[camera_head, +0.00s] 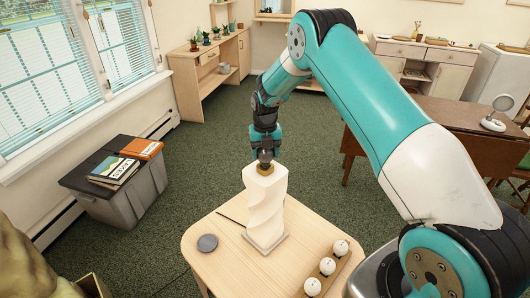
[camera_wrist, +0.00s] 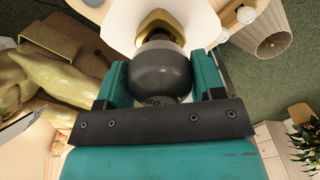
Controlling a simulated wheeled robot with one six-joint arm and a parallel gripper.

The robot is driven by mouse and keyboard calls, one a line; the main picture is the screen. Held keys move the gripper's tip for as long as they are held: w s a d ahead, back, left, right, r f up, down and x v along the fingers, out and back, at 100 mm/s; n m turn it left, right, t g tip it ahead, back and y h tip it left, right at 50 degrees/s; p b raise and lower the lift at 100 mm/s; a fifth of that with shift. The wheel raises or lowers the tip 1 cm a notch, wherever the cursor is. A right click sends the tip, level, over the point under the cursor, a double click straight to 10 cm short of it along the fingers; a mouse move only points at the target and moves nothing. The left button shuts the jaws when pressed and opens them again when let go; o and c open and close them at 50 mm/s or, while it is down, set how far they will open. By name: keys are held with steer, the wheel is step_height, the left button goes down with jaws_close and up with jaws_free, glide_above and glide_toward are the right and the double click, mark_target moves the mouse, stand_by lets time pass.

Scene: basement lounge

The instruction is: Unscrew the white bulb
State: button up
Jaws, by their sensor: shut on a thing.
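A white twisted lamp base (camera_head: 265,210) stands upright on a light wooden table (camera_head: 215,265). Its brass socket (camera_wrist: 155,20) faces up, and a bulb (camera_wrist: 160,72) sits at it. The bulb looks dark grey, not white, in the wrist view. My gripper (camera_wrist: 158,82) is shut on this bulb, one teal finger on each side. In the head view my gripper (camera_head: 265,152) is directly above the lamp and mostly hides the bulb. Several white bulbs stand in a row at the table's front right, among them a near one (camera_head: 312,287), a middle one (camera_head: 327,265) and a far one (camera_head: 341,247).
A dark round disc (camera_head: 207,243) lies on the table left of the lamp. A grey storage bin (camera_head: 125,200) with books stands at the left. Green carpet (camera_head: 205,150) lies open behind the table.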

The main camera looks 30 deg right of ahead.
steer(key=o, duration=0.9)
steer(key=shift+r, duration=0.15)
step_height(320, 180, up, 16)
steer(key=b, duration=0.4)
steer(key=shift+r, duration=0.45)
steer(key=f+m+p, duration=0.2)
steer(key=f+m, duration=0.1)
steer(key=f, duration=0.3)
steer(key=f+m+p, duration=0.2)
steer(key=f+m, duration=0.1)
steer(key=f, duration=0.2)
steer(key=f+m+p, duration=0.3)
steer(key=f+m, duration=0.1)
steer(key=f, duration=0.2)
steer(key=shift+s+a+f, duration=0.1)
steer(key=shift+a+f, duration=0.15)
steer(key=shift+f, duration=0.05)
